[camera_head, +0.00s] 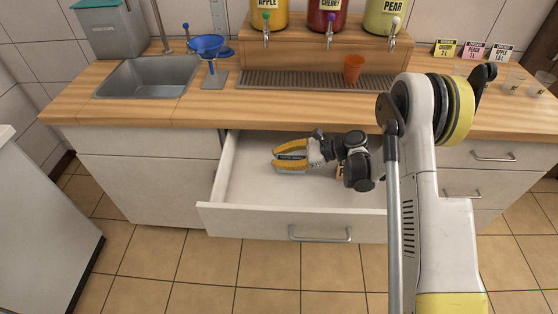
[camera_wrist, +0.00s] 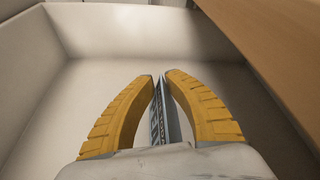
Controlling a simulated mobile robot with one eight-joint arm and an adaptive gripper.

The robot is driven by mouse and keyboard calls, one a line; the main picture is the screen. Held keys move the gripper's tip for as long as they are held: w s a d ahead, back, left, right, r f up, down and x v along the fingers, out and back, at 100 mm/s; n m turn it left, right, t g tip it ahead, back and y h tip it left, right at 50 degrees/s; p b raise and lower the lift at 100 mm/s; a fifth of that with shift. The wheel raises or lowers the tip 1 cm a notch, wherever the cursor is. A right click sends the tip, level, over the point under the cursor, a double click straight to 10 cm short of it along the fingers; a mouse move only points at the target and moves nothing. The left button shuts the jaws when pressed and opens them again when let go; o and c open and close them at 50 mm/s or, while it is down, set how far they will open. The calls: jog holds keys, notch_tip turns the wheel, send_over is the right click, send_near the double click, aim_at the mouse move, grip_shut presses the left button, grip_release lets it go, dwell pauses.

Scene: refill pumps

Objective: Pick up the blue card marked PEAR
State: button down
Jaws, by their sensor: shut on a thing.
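My gripper (camera_head: 276,158) is down inside the open drawer (camera_head: 238,216), with its yellow fingers pointing left. In the wrist view, the gripper (camera_wrist: 161,78) is shut on a thin blue-grey card (camera_wrist: 158,115), which stands on edge between the two fingers. A little of the card (camera_head: 291,157) also shows between the fingers in the head view. Dark marks show on its face, but I cannot read them. I cannot tell whether the card touches the drawer floor.
The drawer walls and the wooden counter edge (camera_wrist: 262,50) are close around my gripper. The counter holds a sink (camera_head: 148,78), a blue funnel (camera_head: 206,45), an orange cup (camera_head: 353,68) and several small cards (camera_head: 473,49). Labelled dispensers (camera_head: 328,15) stand behind.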

notch_tip(320, 180, up, 2)
jog(key=shift+r+p, duration=0.25)
jog(key=shift+p, duration=0.25)
jog(key=s+d+r+p, duration=0.4)
jog(key=s+d+r, duration=0.1)
jog(key=d, duration=0.5)
jog(key=shift+d+r, duration=0.25)
jog(key=shift+r, duration=0.5)
jog(key=c, duration=2.1)
grip_release()
jog(key=shift+s, duration=0.1)
jog(key=o, duration=1.7)
jog(key=shift+c, duration=0.2)
